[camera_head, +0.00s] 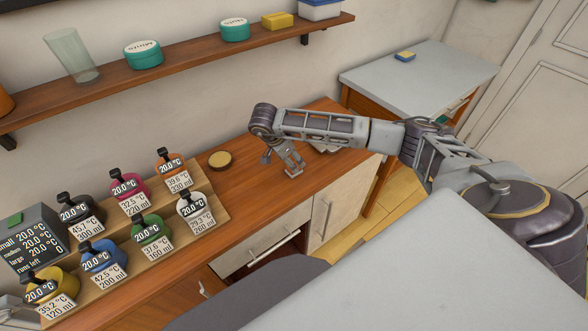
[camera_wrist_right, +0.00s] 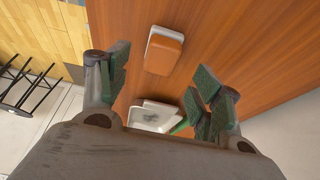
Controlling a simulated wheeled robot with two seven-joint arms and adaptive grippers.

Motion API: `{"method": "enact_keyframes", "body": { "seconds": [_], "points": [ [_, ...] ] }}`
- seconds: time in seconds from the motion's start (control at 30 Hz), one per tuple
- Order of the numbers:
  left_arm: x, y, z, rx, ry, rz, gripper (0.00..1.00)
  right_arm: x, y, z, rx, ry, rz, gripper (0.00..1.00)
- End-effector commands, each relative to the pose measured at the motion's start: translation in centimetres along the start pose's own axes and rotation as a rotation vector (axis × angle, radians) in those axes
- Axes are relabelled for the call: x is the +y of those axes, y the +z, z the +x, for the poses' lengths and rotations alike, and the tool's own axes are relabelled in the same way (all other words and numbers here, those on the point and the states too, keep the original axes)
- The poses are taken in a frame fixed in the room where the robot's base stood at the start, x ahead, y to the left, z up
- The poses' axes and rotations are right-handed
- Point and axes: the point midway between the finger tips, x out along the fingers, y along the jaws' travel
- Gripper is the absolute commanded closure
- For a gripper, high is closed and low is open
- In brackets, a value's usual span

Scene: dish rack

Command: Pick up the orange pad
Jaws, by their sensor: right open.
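The orange pad (camera_wrist_right: 166,55) lies on a pale, rounded base on the wooden counter in the right wrist view. I cannot make it out in the head view, where my right arm covers part of the counter. My right gripper (camera_wrist_right: 163,84) is open and empty, its green-padded fingers spread on either side of the view with the pad beyond them, between their lines. In the head view my right gripper (camera_head: 291,160) points down over the counter. My left gripper does not show.
A white dish (camera_wrist_right: 152,114) with a green item beside it lies near the pad. A round yellowish lid (camera_head: 220,159) is left of my right gripper. Several labelled jars stand on a stepped wooden stand (camera_head: 213,217). A shelf (camera_head: 190,71) runs above; a side table (camera_head: 400,85) stands right.

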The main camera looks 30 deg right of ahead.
Motion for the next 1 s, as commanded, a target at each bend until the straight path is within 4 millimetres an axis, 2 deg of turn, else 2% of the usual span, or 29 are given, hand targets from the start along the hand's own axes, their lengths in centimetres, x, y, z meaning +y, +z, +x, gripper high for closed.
{"method": "enact_keyframes", "body": {
  "seconds": [0.5,0.73,1.0],
  "points": [
    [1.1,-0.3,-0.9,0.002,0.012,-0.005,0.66,0.1,0.3,4.6,0.000,0.001,0.001,0.35],
    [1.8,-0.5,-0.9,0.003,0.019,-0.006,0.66,0.1,0.3,4.8,0.000,0.000,0.000,0.35],
    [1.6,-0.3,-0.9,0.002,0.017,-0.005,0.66,0.1,0.3,4.8,0.000,0.000,0.000,0.35]
  ]
}}
